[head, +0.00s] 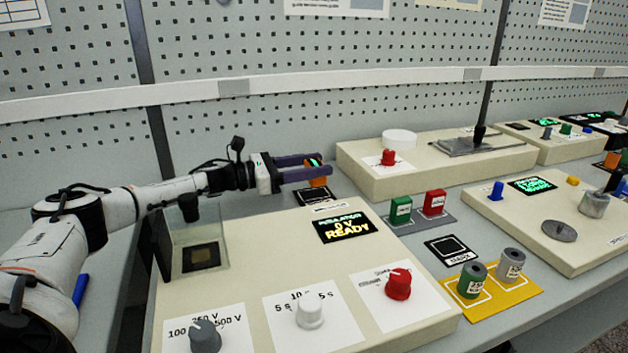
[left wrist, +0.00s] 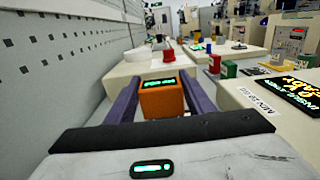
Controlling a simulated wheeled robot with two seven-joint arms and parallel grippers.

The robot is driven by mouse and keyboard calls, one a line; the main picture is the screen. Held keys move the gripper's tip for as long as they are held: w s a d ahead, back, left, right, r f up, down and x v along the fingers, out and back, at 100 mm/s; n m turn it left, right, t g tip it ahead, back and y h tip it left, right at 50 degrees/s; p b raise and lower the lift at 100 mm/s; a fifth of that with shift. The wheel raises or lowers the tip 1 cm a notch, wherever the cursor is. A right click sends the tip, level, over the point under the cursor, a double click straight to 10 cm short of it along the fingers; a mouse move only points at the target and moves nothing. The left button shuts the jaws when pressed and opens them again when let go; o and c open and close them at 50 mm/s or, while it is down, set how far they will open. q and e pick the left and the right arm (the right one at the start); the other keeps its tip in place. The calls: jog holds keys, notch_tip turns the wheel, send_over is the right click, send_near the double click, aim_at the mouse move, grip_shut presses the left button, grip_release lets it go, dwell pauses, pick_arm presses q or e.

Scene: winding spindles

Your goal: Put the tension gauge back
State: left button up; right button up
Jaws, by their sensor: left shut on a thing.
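The tension gauge appears to be a small orange box (head: 317,181) with a green lit display. In the left wrist view the orange box (left wrist: 164,101) sits between the two purple fingers, its display facing up. My left gripper (head: 305,169) is shut on it, at the back of the bench beyond the insulation tester panel. A dark outlined pad (head: 315,196) with a white label lies just below and in front of the gauge. I cannot tell whether the gauge touches the surface. My right gripper is not in view.
The cream tester panel (head: 275,270) with knobs and a clear-walled box (head: 223,240) is in front of my left arm. A cream station (head: 430,171) with a red knob stands right of the gauge. Green (head: 401,211) and red (head: 434,203) blocks stand nearby. The pegboard wall (head: 300,110) is close behind.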

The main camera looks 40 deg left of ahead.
pick_arm(q)
notch_tip(320, 180, down, 3)
jog(key=shift+f, duration=0.2)
jog(key=o, duration=1.2)
jog(key=shift+f, duration=0.1)
jog(key=shift+s+a, duration=0.1)
jog(key=shift+s, duration=0.05)
jog(key=b+v, duration=0.1)
jog(key=v, duration=1)
jog(key=shift+s+a, duration=0.15)
jog(key=shift+s, duration=0.15)
jog(key=shift+w, duration=0.1)
